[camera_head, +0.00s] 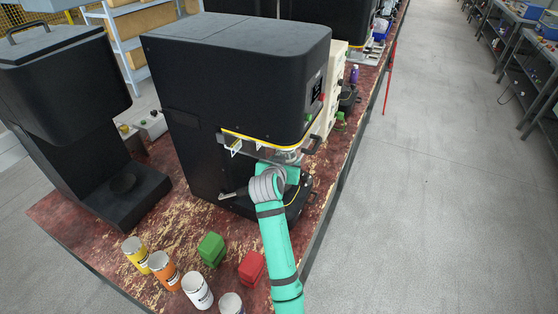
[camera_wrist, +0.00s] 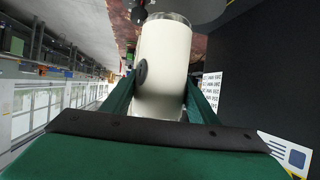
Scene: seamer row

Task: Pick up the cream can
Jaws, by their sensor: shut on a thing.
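The cream can (camera_wrist: 165,55) stands out in the wrist view as a pale cylinder with a dark round spot on its side. My gripper (camera_wrist: 158,105) is shut on it, with a green finger on either side. The can's far end is close to a grey round part at the top of that view. In the head view my teal arm reaches to the front opening of the large black machine (camera_head: 230,80). There the wrist hides most of my gripper, and I cannot clearly make out the can.
Yellow (camera_head: 135,252), orange (camera_head: 164,269) and white (camera_head: 197,290) cans stand at the worn red table's near edge, with another pale can (camera_head: 231,304). Green (camera_head: 211,248) and red (camera_head: 252,267) blocks lie nearby. A second black machine (camera_head: 70,90) stands left. The right aisle is clear.

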